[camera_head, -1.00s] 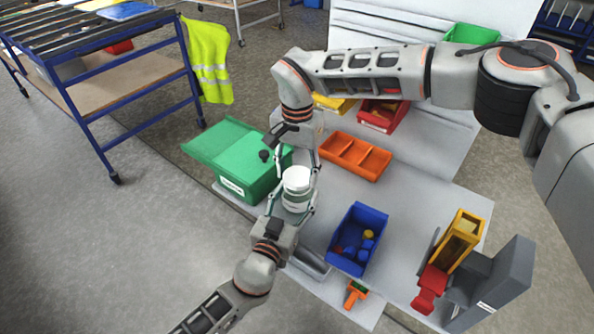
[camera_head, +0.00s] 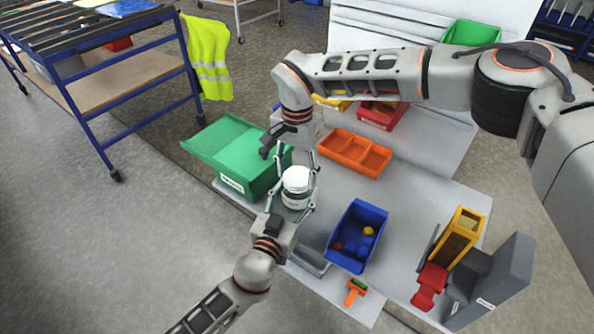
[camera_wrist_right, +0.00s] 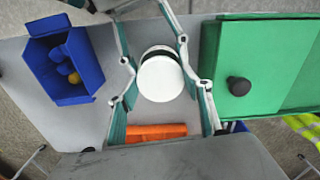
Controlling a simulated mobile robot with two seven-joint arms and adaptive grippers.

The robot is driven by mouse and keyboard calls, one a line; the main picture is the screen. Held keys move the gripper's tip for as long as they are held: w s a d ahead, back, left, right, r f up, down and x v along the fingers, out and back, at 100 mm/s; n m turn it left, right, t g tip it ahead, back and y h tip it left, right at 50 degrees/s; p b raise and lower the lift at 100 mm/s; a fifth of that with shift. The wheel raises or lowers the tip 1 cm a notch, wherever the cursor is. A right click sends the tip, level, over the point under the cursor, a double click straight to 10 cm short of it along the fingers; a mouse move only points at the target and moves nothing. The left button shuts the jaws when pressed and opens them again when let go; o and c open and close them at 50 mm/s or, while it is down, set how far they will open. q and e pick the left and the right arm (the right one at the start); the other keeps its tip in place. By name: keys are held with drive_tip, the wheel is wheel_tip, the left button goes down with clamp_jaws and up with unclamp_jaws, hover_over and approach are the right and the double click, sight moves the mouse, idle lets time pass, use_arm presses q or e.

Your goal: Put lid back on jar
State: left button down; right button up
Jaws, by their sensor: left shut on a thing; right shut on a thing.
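A white jar (camera_head: 294,201) with a printed label stands upright over the near left part of the grey table. Its white round lid (camera_head: 297,177) is directly above it; I cannot tell whether it is fully seated. My left gripper (camera_head: 291,199) comes from below left and is shut on the jar's body. My right gripper (camera_head: 298,174) comes from above and is shut on the lid. In the right wrist view the lid (camera_wrist_right: 160,78) shows as a white disc between the fingers, with a dark rim beside it, and hides most of the jar.
A green open-lidded box (camera_head: 247,178) stands close left of the jar. A blue bin (camera_head: 341,243) with small coloured pieces stands at the right. An orange divided tray (camera_head: 354,154) lies behind. A yellow-and-red item (camera_head: 458,236) stands by a grey stand farther right. The table between is clear.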

drive_tip(key=m, duration=0.7)
drive_tip(key=shift+w+a, duration=0.1)
drive_tip(key=m, duration=0.7)
drive_tip(key=shift+w, duration=0.15)
drive_tip(key=m, duration=0.5)
drive_tip(key=shift+m, duration=0.4)
drive_tip(key=m, duration=0.3)
drive_tip(key=shift+w+m, duration=0.1)
drive_tip(key=shift+m, duration=0.2)
drive_tip(key=m, duration=0.3)
drive_tip(key=shift+m, duration=0.4)
use_arm(q)
drive_tip(key=shift+f, duration=0.1)
use_arm(e)
drive_tip(key=m, duration=0.5)
drive_tip(key=shift+d, duration=0.25)
drive_tip(key=m, duration=0.7)
drive_tip(key=shift+d, duration=0.1)
drive_tip(key=m, duration=0.7)
drive_tip(key=shift+f, duration=0.1)
drive_tip(key=m, duration=0.6)
drive_tip(key=shift+s+m, duration=0.25)
drive_tip(key=shift+m, duration=0.05)
drive_tip(key=o, duration=0.7)
drive_tip(key=shift+o, duration=0.2)
